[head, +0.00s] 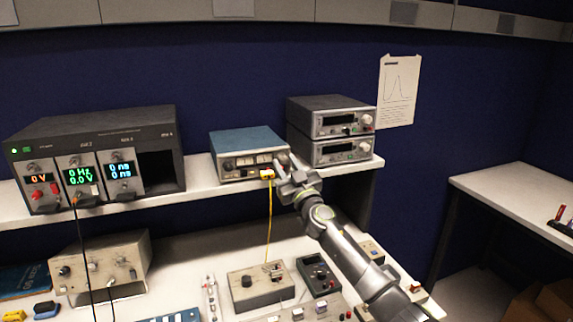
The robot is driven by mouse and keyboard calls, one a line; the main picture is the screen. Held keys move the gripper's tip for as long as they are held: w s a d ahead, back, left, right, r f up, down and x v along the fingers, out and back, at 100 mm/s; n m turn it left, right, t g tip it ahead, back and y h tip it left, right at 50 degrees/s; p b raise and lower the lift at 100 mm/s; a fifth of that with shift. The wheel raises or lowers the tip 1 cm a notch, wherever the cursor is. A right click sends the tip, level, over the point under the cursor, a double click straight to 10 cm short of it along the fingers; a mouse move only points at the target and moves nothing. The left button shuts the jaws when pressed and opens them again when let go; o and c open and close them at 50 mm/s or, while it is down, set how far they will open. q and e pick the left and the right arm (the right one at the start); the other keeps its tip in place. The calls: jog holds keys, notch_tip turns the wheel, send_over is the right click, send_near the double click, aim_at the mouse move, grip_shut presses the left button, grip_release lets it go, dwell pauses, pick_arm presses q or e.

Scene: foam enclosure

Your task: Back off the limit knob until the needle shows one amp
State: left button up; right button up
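A blue-topped instrument (247,140) stands on the shelf, with a row of small light panels and dark controls on its front. My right gripper (287,168) is at the right end of this front, its arm coming up from the lower right. The fingers cover that corner, so a knob there is hidden, and I cannot tell whether they touch or grip anything. A yellow plug (267,174) is at the lower right of the front, just left of the gripper. No needle or limit label can be read at this size. My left gripper is not in view.
A black modular rack (95,120) with lit displays stands left on the shelf (200,178). Two stacked grey units (330,105) stand close right of the gripper. A yellow cable (270,215) hangs to the bench. Below are a beige knob box (258,272) and other small boxes.

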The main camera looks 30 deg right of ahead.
jog(key=shift+w, duration=0.1)
grip_shut()
jog(key=shift+n, duration=0.4)
jog(key=shift+d+r+n+y+p, duration=0.1)
jog(key=shift+n+y+p, duration=0.2)
jog(key=shift+n+y, duration=0.5)
jog(key=shift+r+n+y+p, duration=0.1)
jog(key=shift+n+y+p, duration=0.3)
jog(key=shift+n+p, duration=0.45)
jog(key=n+y+p, duration=0.1)
jog(key=n+p, duration=0.1)
jog(key=n+g+y+p, duration=0.1)
jog(key=n+p, duration=0.1)
jog(key=n, duration=0.1)
jog(key=shift+d+r+p, duration=0.15)
jog(key=shift+p, duration=0.25)
jog(key=shift+n+g+y+p, duration=0.3)
jog(key=shift+n+p, duration=0.55)
jog(key=shift+p, duration=0.2)
jog(key=shift+f, duration=0.2)
